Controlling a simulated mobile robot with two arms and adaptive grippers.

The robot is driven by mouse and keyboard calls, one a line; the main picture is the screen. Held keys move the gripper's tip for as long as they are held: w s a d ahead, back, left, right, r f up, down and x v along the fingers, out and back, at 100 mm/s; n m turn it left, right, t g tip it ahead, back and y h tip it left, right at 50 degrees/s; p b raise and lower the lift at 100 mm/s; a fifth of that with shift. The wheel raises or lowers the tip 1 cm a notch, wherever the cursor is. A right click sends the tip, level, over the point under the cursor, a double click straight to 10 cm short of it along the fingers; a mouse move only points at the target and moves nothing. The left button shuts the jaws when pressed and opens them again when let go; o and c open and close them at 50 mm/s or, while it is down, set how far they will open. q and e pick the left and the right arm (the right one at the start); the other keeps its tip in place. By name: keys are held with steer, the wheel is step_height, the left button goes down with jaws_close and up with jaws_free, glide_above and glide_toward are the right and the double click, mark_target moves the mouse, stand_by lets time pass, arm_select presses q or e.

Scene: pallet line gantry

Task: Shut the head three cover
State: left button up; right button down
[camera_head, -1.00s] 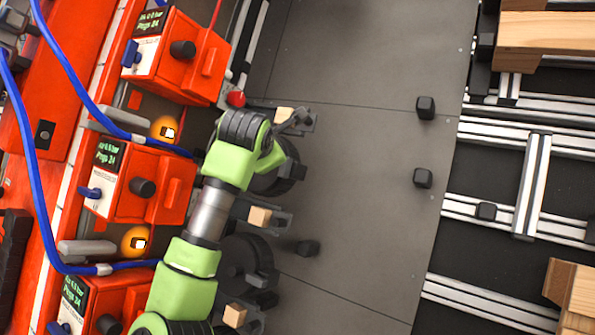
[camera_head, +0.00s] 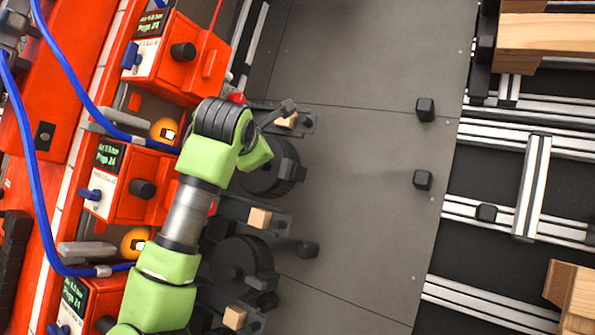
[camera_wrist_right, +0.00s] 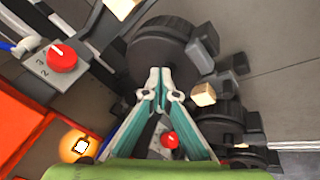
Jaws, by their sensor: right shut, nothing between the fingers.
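Dark round drum-like heads stand in a column beside the orange control boxes. In the head view one drum (camera_head: 272,172) shows beside my right arm and another (camera_head: 240,262) lies below it. I cannot tell which is head three or which part is its cover. My right arm reaches over the column from below, and its wrist hides the area beneath. In the right wrist view my right gripper (camera_wrist_right: 160,78) is shut and empty, its fingertips overlapping the edge of a large dark drum (camera_wrist_right: 160,45). Contact is unclear. My left gripper is not in view.
Orange boxes (camera_head: 125,185) with displays, blue hoses (camera_head: 60,60) and amber lamps (camera_head: 165,130) line the left. Brackets hold small wooden blocks (camera_head: 260,217). A red knob (camera_wrist_right: 62,57) sits near the drum. The grey plate (camera_head: 350,130) is mostly clear, with black stubs (camera_head: 425,109).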

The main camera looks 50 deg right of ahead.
steer(key=shift+s+a+r, duration=0.1)
steer(key=shift+a+r, duration=0.35)
steer(key=shift+a, duration=0.35)
steer(key=shift+s+a+r, duration=0.1)
steer(key=shift+a+r, duration=0.3)
steer(key=shift+a, duration=0.4)
steer(key=shift+a+r, duration=0.45)
steer(key=shift+a, duration=0.35)
